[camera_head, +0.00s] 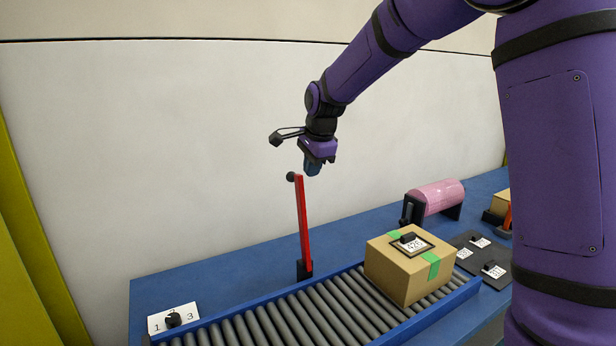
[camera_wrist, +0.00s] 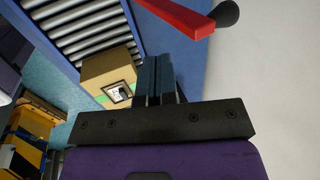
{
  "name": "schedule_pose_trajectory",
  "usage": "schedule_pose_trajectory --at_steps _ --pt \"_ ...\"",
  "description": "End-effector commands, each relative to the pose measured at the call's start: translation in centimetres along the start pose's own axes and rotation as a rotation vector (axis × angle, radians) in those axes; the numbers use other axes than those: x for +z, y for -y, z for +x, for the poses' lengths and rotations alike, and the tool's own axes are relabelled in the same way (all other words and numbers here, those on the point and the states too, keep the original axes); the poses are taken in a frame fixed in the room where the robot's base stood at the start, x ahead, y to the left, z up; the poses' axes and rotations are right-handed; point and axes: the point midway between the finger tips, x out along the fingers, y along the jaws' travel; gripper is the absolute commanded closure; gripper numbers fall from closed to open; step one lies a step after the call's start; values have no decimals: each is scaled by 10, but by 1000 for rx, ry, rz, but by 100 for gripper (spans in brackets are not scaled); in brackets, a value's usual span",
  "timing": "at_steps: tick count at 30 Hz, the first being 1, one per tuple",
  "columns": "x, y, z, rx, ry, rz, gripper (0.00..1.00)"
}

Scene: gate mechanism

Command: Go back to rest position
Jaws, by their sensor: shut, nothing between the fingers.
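My gripper (camera_head: 312,167) is in the air just above and to the right of the top of the red gate arm (camera_head: 304,222) in the head view. Its fingers (camera_wrist: 158,78) are shut together with nothing between them in the wrist view. The red gate arm stands nearly upright beside the roller conveyor (camera_head: 270,325), with a dark round knob (camera_head: 291,176) at its top. In the wrist view the red arm (camera_wrist: 182,18) and its knob (camera_wrist: 225,14) show at the top, apart from the fingers.
A cardboard box (camera_head: 405,270) with green tape and a label sits on the conveyor's right part. A numbered dial (camera_head: 173,319) is at the left. A pink cylinder (camera_head: 438,196) and dark labelled plates (camera_head: 483,258) are at the right. A white wall stands behind the blue table (camera_head: 160,288).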

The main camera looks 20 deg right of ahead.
Motion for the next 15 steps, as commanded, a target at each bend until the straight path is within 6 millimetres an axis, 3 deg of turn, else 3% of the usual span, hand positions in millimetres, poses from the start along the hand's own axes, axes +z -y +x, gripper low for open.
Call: schedule_pose_trajectory --at_steps 9,15 --pt "0 8 -53 -2 0 0 100" --pt "0 11 -71 1 0 0 100"
